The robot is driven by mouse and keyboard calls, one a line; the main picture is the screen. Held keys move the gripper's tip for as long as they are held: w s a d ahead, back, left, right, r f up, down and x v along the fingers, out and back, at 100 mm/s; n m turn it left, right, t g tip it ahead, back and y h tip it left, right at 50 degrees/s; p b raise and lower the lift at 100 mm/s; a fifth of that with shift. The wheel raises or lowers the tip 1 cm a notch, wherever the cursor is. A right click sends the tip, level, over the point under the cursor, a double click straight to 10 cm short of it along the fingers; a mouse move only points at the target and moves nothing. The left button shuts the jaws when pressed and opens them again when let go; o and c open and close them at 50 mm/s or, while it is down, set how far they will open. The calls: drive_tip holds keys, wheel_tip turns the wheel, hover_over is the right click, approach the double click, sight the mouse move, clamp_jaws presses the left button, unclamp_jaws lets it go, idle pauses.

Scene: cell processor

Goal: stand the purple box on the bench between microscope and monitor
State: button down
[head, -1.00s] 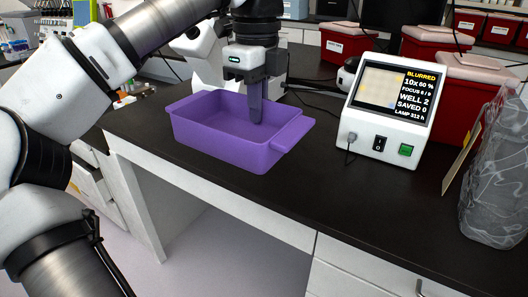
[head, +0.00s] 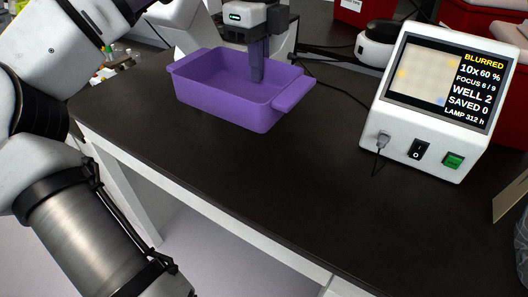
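The purple box (head: 225,102) is an open, upright tub with a rim and a ledge at its right end. It is over the black bench (head: 235,175), left of the monitor. I cannot tell whether its base touches the bench. My gripper (head: 258,72) points down at the box's far wall, with one finger inside. It looks shut on that wall; the other finger is mostly hidden. The white monitor (head: 428,148) stands to the right, its screen reading BLURRED. A white body (head: 184,36) behind my gripper may be the microscope; it is largely hidden.
A black and white device (head: 377,43) stands behind the monitor's left side. A black cable runs across the bench between box and monitor. Red bins (head: 365,10) are at the back.

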sight(260, 155)
wheel_tip(260, 155, down, 18)
drive_tip(key=shift+r+p, duration=0.25)
drive_tip(key=shift+p, duration=0.6)
drive_tip(key=shift+f, duration=0.2)
drive_tip(key=c, duration=1.7)
unclamp_jaws()
drive_tip(key=shift+r, duration=0.1)
wheel_tip(260, 155, up, 12)
drive_tip(key=shift+r+b, duration=0.15)
drive_tip(key=shift+b, duration=0.8)
